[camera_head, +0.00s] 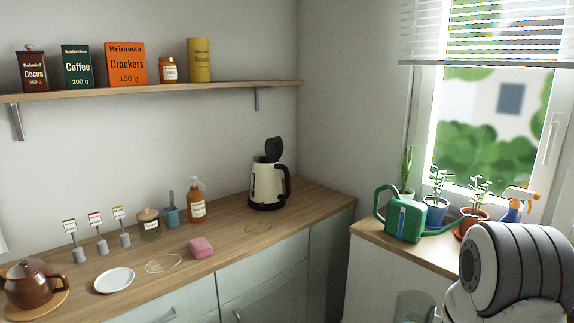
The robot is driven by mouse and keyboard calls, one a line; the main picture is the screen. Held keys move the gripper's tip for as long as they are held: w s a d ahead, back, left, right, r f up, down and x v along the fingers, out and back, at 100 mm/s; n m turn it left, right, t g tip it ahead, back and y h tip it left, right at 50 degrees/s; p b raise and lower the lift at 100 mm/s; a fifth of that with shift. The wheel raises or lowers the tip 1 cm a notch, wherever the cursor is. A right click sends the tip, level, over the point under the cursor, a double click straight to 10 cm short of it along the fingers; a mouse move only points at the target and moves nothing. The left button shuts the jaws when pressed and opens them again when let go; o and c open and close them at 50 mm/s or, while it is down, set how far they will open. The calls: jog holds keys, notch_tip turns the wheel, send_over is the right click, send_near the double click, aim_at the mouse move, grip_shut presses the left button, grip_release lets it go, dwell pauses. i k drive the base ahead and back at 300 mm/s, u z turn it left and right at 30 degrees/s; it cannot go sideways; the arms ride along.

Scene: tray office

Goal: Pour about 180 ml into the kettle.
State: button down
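The kettle (266,185) is cream with a black handle on its right side and a dark base. It stands upright at the right end of the wooden counter (232,240). Its dark lid (273,148) is raised open. A greenish, see-through round vessel (414,306) shows at the bottom edge, cut off by the frame; I cannot tell what is in it or what holds it. Part of my own arm fills the lower right. My gripper is not visible.
A green watering can (404,219), potted plants (436,212) and a spray bottle (513,208) crowd the window sill. A brown teapot (32,284) is far left.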

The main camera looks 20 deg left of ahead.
aim_at(267, 185)
jog(key=u, duration=0.75)
jog(key=i, duration=0.15)
jog(key=z, duration=2.4)
jog(key=k, duration=0.55)
jog(key=u, duration=0.45)
jog(key=k, duration=0.75)
jog(key=u, duration=0.5)
jog(key=i, duration=0.35)
jog(key=u, duration=0.95)
jog(key=i, duration=1.4)
jog(key=z, duration=0.45)
